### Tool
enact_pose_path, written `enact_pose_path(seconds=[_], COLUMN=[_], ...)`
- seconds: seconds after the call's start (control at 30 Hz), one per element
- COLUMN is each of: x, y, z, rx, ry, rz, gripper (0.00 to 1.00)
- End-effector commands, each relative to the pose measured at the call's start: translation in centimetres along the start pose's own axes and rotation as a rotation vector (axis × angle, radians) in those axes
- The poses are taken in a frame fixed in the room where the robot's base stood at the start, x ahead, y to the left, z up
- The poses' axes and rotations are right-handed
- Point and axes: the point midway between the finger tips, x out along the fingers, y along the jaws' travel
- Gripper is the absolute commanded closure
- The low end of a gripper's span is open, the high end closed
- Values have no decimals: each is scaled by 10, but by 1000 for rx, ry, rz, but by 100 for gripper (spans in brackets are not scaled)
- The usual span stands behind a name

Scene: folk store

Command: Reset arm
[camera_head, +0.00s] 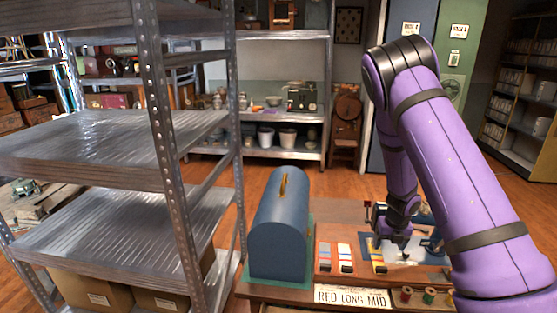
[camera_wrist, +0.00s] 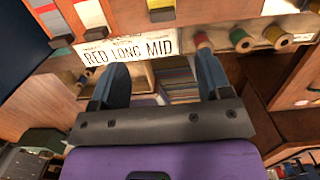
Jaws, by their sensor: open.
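My purple arm reaches over a wooden worktable on the right of the head view. My gripper (camera_head: 401,250) points down above the table near a blue mat. In the wrist view my gripper (camera_wrist: 162,72) has its two dark blue fingers wide apart, with nothing between them. A sign reading "RED LONG MID" (camera_head: 352,297) is at the table's front; it also shows in the wrist view (camera_wrist: 130,50), beyond the fingertips.
A blue domed box (camera_head: 280,235) with a brass handle stands left of several colour-banded pieces (camera_head: 345,258). Thread spools (camera_head: 428,297) sit right of the sign. A metal shelf rack (camera_head: 95,140) fills the left. Wooden floor (camera_head: 345,185) lies open behind the table.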

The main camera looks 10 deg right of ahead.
Motion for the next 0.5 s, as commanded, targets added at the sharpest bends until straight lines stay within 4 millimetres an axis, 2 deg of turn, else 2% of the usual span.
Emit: enact_pose_path(seconds=[0.17,0.5], x=[-40,-153], y=[20,65], z=[1,-19], rx=[-184,-781], ry=[-27,-141], rz=[66,194], gripper=[29,29])
